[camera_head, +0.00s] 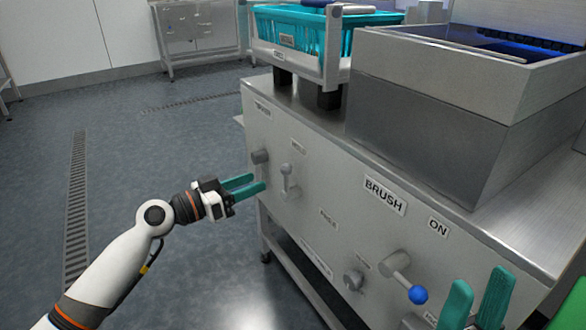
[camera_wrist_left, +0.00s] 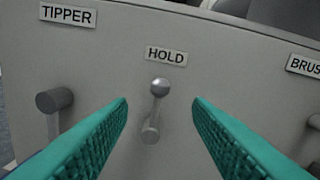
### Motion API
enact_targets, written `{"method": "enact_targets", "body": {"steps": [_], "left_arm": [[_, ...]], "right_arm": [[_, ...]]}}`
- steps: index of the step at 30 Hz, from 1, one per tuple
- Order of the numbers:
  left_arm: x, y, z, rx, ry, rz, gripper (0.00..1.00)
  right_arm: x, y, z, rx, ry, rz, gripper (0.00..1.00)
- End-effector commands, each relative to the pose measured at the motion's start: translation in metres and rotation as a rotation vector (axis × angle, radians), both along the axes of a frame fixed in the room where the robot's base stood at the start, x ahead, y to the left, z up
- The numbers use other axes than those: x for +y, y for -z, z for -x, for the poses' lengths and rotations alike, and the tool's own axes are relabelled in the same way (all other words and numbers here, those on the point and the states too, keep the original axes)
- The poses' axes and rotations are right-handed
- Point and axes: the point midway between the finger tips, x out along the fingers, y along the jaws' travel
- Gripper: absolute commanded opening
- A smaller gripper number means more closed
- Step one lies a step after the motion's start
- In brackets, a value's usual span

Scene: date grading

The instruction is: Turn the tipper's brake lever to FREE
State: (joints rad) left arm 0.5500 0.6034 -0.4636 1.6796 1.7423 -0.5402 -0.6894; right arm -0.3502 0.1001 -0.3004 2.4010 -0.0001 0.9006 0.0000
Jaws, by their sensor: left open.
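The brake lever (camera_wrist_left: 155,108) is a grey lever with a ball knob on the front panel, pointing up toward the HOLD label (camera_wrist_left: 166,54). It also shows in the head view (camera_head: 288,181). A small label lower right of it in the head view (camera_head: 329,218) is too blurred to read surely. My left gripper (camera_head: 248,187) is open and empty; its teal fingers point at the panel. In the left wrist view the lever stands between and beyond the fingertips, apparently untouched. My right gripper (camera_head: 482,280) is open and empty at the lower right.
A dark grey crank-like handle (camera_wrist_left: 54,100) sits left of the lever, under the TIPPER label (camera_wrist_left: 68,15). A teal crate (camera_head: 330,38) stands above. Floor left is clear.

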Motion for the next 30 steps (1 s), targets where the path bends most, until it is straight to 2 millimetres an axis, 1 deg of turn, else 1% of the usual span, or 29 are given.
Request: {"method": "enact_targets", "body": {"steps": [1, 9, 15, 19, 28, 30], "left_arm": [[-0.008, -0.001, -0.006, -0.002, 0.001, 0.000, 0.46], [-0.051, -0.001, -0.040, -0.002, 0.001, 0.001, 0.46], [-0.072, 0.000, -0.057, -0.001, -0.001, 0.000, 0.46], [-0.078, 0.000, -0.062, -0.001, -0.001, 0.000, 0.46], [-0.080, 0.000, -0.063, -0.001, -0.001, -0.001, 0.46], [-0.079, 0.000, -0.063, -0.001, -0.001, -0.001, 0.34]], "right_arm": [[0.000, 0.001, 0.000, 0.000, 0.000, 0.000, 0.36], [0.000, 0.006, 0.000, 0.001, 0.000, 0.000, 0.36], [0.000, 0.009, 0.000, 0.002, 0.000, 0.001, 0.36], [0.000, 0.010, 0.000, 0.002, 0.000, 0.001, 0.36], [0.000, 0.010, 0.000, 0.002, 0.000, 0.001, 0.36], [0.000, 0.010, 0.000, 0.002, 0.000, 0.001, 0.36]]}}
